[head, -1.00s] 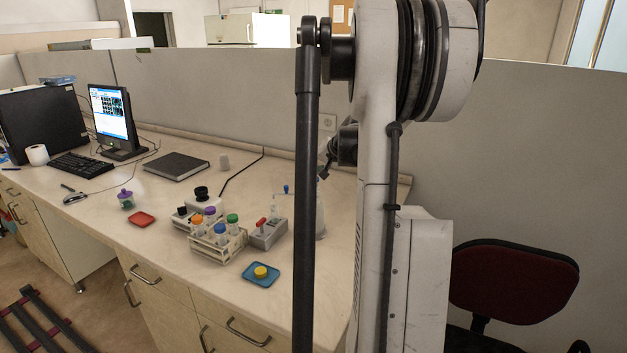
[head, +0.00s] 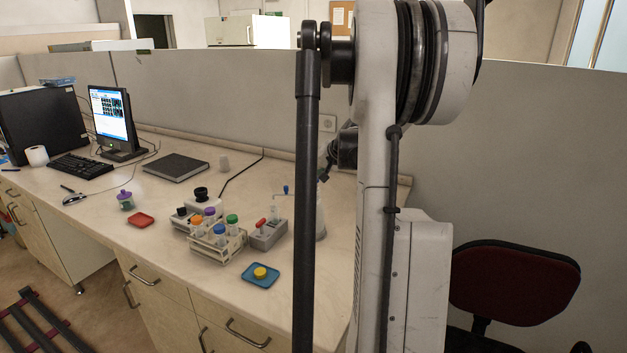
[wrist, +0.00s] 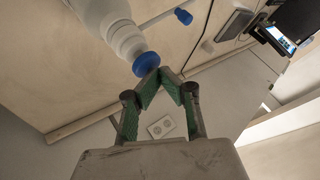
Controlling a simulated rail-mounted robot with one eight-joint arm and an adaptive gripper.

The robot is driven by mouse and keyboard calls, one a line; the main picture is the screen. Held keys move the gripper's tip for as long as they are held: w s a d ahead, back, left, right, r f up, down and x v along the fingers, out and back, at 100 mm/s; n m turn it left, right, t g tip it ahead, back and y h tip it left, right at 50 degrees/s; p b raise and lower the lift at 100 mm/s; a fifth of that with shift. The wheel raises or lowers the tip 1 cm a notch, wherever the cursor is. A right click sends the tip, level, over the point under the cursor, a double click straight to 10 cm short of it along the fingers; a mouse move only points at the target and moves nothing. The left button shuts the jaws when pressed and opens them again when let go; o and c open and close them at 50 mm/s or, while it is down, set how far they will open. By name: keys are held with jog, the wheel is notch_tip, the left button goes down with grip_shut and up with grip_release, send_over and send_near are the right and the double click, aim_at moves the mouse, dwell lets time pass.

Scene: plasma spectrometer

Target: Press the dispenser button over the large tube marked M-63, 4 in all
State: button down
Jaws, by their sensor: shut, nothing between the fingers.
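The dispenser is a white bottle (wrist: 118,32) with a blue button (wrist: 145,64) and a spout with a blue tip (wrist: 183,16). In the head view, the bottle (head: 321,226) is mostly hidden behind my arm, and its blue spout tip (head: 285,190) shows. My gripper (wrist: 163,74) is shut and empty, its fingertips right at the blue button; I cannot tell whether they touch. A clear tube (head: 274,213) stands in a grey block (head: 268,236) near the spout, beside a red-topped tube (head: 261,224). The M-63 marking is not readable.
A white rack (head: 217,246) holds several colour-capped tubes. A blue dish (head: 250,281) with a yellow lid, a red dish (head: 140,219), a purple-lidded jar (head: 125,200) and a dark book (head: 176,167) lie on the bench. A wall partition (head: 230,115) stands behind.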

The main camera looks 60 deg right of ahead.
jog(key=shift+f+b, duration=0.4)
jog(key=shift+f, duration=0.2)
dwell(0.5)
jog(key=shift+r, duration=0.1)
jog(key=shift+r+p, duration=0.6)
jog(key=shift+r, duration=0.55)
jog(key=shift+r, duration=0.15)
jog(key=shift+r+p, duration=1.3)
jog(key=shift+r, duration=1.1)
notch_tip(320, 180, up, 4)
jog(key=p, duration=0.3)
jog(key=shift+f, duration=0.15)
